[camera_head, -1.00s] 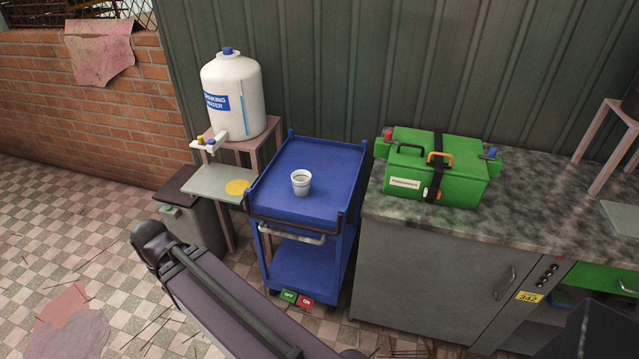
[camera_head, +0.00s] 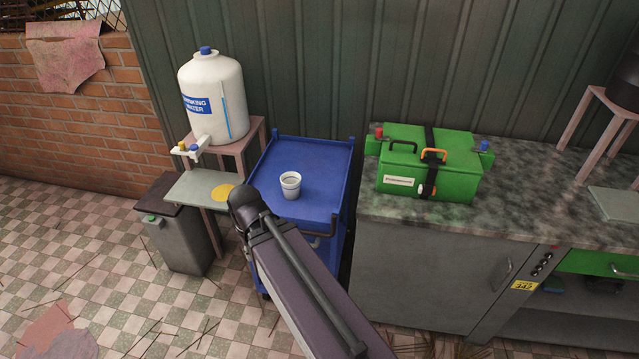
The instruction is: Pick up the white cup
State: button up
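The white cup (camera_head: 290,185) stands upright on the top tray of the blue cart (camera_head: 318,152). It has a light rim and its opening faces up. Nothing touches it. My arm reaches in from the lower edge, and its dark rounded joint is just left of and below the cup in the picture. The arm covers part of the cart's front and lower shelf. I see no gripper fingers in this view.
Left of the cart, a drinking water jug (camera_head: 213,97) sits on a pink stand beside a grey bin (camera_head: 177,235). On the right, a stone-topped counter (camera_head: 520,215) holds a green toolbox (camera_head: 429,165). The tray around the cup is clear.

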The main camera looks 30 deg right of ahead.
aim_at(290, 182)
jog(key=z, duration=0.6)
jog(key=k, duration=1)
jog(key=u, duration=0.05)
jog(key=i, duration=0.95)
